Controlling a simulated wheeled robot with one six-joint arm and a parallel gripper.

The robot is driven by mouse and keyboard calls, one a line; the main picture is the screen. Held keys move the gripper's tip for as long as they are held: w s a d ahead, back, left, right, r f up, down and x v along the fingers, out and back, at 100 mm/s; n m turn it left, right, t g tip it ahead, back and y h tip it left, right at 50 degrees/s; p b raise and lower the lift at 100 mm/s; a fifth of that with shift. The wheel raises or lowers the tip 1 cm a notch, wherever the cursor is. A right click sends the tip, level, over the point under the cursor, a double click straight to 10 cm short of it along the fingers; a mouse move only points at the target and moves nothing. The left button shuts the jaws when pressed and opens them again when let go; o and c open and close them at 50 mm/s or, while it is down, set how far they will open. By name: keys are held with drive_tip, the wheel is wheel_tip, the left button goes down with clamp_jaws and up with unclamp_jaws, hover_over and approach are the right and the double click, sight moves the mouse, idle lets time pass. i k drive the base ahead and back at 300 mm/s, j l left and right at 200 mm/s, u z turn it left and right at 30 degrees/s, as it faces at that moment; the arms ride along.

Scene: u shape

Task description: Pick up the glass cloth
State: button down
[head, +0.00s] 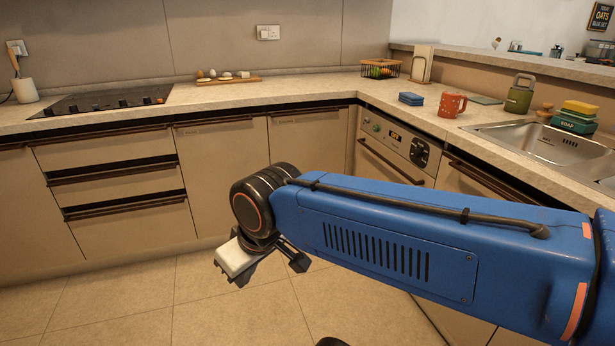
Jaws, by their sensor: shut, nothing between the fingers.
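No item is clearly recognisable as the glass cloth. A small blue folded-looking item (411,98) lies on the counter left of the red mug, and a flat grey-green piece (485,100) lies right of the mug. I cannot tell whether either is the cloth. My gripper (268,267) hangs below the end of my blue arm, over the floor in front of the cabinets. It is well below the counter and apart from both items. It is shut and empty; its fingers are partly hidden by the wrist.
The red mug (452,105), a green flask (520,94) and a sink (545,140) with sponges and a soap holder (573,122) crowd the right counter. A wire basket (380,69) and an egg board (214,80) stand at the back. A hob (100,101) is at left.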

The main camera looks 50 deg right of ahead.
sight(413, 99)
drive_tip(key=z, duration=1.95)
